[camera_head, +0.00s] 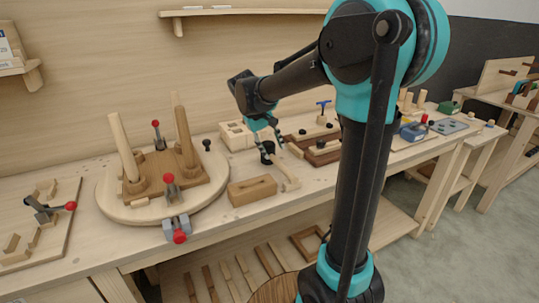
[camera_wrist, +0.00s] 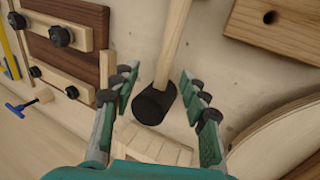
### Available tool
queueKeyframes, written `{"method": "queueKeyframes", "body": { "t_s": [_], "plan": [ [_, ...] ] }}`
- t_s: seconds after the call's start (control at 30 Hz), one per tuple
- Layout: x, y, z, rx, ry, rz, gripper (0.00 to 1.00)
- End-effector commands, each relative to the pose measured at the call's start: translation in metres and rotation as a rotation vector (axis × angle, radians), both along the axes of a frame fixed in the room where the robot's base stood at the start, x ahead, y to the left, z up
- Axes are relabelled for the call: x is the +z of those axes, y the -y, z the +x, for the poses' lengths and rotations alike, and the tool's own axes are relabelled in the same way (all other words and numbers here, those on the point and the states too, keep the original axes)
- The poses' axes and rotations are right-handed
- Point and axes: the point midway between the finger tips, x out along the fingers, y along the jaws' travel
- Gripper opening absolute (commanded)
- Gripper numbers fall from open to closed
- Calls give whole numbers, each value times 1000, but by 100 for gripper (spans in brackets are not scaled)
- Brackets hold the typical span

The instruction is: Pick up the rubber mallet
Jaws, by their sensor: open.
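The rubber mallet has a black cylindrical head (camera_wrist: 152,104) and a pale wooden handle (camera_wrist: 173,45). In the wrist view the head is between the two fingers of my gripper (camera_wrist: 156,88), with a gap on each side, and the handle runs away to the top. In the head view the mallet (camera_head: 267,153) is on the workbench, partly hidden by my fingers, with its handle reaching toward the front. My gripper (camera_head: 267,137) is open and points down at the mallet's head. Whether the fingers are level with the head is unclear.
A brown wooden block (camera_head: 252,190) lies left of the handle. A pale slotted block (camera_head: 236,136) stands behind the head. A dark board with black knobs (camera_head: 322,150) is to the right. A round fixture with posts (camera_head: 110,205) is farther left. A blue-handled tool (camera_wrist: 17,108) lies beyond.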

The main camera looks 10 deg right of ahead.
Motion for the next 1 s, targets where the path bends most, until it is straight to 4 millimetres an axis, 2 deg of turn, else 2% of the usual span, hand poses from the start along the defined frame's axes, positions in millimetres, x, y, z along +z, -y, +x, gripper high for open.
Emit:
{"method": "queueKeyframes", "body": {
  "t_s": [0.1, 0.27, 0.6, 0.9, 0.93, 1.0],
  "plan": [
    [-11, 4, 1, -1, 0, 0, 45],
    [-19, 6, 3, -1, 0, 0, 45],
    [-61, 15, 10, -1, -1, 0, 45],
    [-66, 17, 10, 0, 0, 0, 45],
    [-66, 17, 10, 0, 0, 0, 44],
    [-66, 17, 10, 0, 0, 0, 35]
  ]
}}
